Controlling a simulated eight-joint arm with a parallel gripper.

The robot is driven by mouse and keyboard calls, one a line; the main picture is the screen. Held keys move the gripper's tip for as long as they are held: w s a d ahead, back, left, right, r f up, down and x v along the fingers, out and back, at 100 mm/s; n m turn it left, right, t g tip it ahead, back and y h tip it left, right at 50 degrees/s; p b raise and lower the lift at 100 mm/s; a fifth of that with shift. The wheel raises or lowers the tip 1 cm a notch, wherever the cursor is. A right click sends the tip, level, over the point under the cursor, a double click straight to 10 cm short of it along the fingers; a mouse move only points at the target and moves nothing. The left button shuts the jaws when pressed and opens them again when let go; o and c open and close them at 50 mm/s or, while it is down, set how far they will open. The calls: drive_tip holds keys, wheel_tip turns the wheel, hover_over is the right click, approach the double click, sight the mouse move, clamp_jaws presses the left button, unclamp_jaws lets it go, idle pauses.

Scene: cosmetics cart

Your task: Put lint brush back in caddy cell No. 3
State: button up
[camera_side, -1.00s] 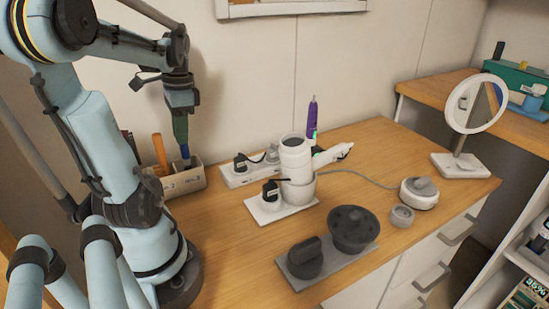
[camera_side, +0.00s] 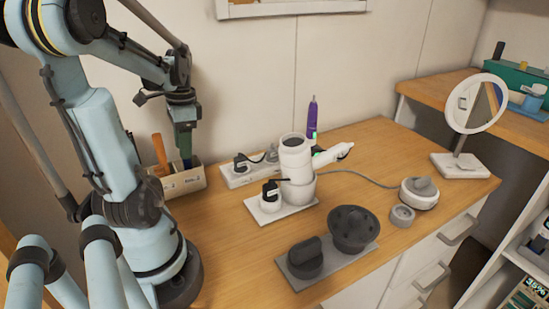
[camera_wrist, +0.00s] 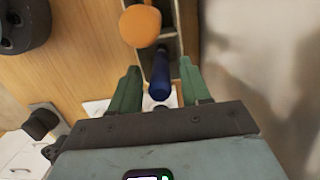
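The light caddy (camera_side: 184,182) stands by the wall at the left in the side view. Its wall (camera_wrist: 180,48) also shows in the wrist view. A dark blue handle (camera_wrist: 160,77) stands upright in or over the caddy; I take it for the lint brush, though its head is hidden. My gripper (camera_side: 186,156) points down above the caddy in the side view. In the wrist view its green fingers (camera_wrist: 159,67) are apart, one on each side of the blue handle, with a visible gap on both sides. The cell labels are too small to read surely.
An orange-handled tool (camera_side: 159,150) stands in the caddy's left part, close to my gripper. The wooden top (camera_side: 225,240) in front is clear.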

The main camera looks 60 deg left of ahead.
drive_tip(key=shift+r, duration=0.15)
wheel_tip(320, 180, up, 12)
drive_tip(key=w, duration=0.1)
drive_tip(key=shift+w, duration=0.25)
idle(0.4)
